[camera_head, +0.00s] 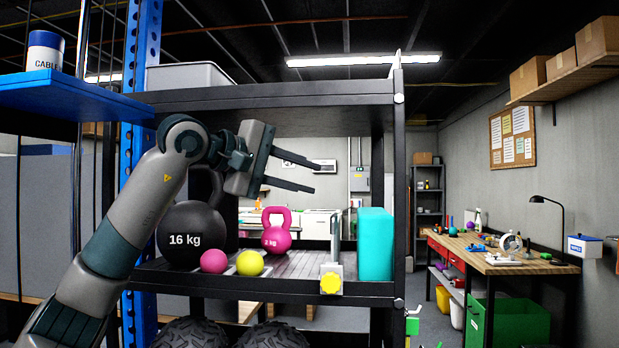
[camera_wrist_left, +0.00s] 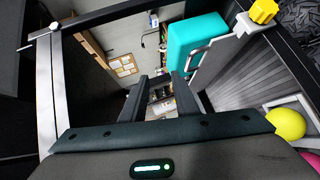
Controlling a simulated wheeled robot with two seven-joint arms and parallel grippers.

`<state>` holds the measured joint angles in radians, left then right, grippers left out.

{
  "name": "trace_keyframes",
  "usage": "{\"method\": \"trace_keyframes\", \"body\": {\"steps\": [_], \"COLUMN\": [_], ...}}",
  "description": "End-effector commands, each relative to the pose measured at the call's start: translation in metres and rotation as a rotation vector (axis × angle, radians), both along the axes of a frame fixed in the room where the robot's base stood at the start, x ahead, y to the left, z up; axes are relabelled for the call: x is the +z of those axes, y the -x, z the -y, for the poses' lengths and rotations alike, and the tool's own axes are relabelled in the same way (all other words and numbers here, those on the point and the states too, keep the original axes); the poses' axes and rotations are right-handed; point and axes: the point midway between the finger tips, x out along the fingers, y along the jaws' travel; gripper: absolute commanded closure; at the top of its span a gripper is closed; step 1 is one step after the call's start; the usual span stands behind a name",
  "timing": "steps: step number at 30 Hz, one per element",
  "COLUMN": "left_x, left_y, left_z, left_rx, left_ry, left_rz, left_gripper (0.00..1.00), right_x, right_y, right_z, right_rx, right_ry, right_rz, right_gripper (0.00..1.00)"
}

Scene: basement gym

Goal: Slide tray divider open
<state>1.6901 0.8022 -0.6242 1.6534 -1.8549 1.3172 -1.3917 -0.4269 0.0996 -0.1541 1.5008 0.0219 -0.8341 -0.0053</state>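A grey metal upright piece (camera_head: 335,238) with a yellow knob (camera_head: 331,283) stands at the front of the black shelf; it looks like the tray divider, though I cannot be sure. The knob also shows at the top right of the left wrist view (camera_wrist_left: 263,11). A teal block (camera_head: 375,244) stands just right of the upright piece. My left gripper (camera_head: 315,178) is open and empty, above and left of the upright piece, pointing right and apart from it. My right gripper is not in view.
A black 16 kg kettlebell (camera_head: 190,238), a pink kettlebell (camera_head: 276,232), a pink ball (camera_head: 213,261) and a yellow ball (camera_head: 250,263) sit left of the upright piece. The upper shelf (camera_head: 270,95) is above my gripper. A black post (camera_head: 398,190) bounds the right side.

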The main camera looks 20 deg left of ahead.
Motion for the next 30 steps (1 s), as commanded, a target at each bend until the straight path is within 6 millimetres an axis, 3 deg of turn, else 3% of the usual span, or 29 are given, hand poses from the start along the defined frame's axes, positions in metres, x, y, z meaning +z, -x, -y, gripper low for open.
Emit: {"method": "trace_keyframes", "body": {"steps": [30], "left_x": [0.008], "left_y": [0.051], "left_z": [-0.028], "left_rx": [0.002], "left_ry": [-0.001], "left_rz": [-0.003], "left_gripper": [0.72], "right_x": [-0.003], "right_y": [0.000], "right_z": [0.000], "right_rx": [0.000], "right_ry": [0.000], "right_rz": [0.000], "right_gripper": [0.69]}}
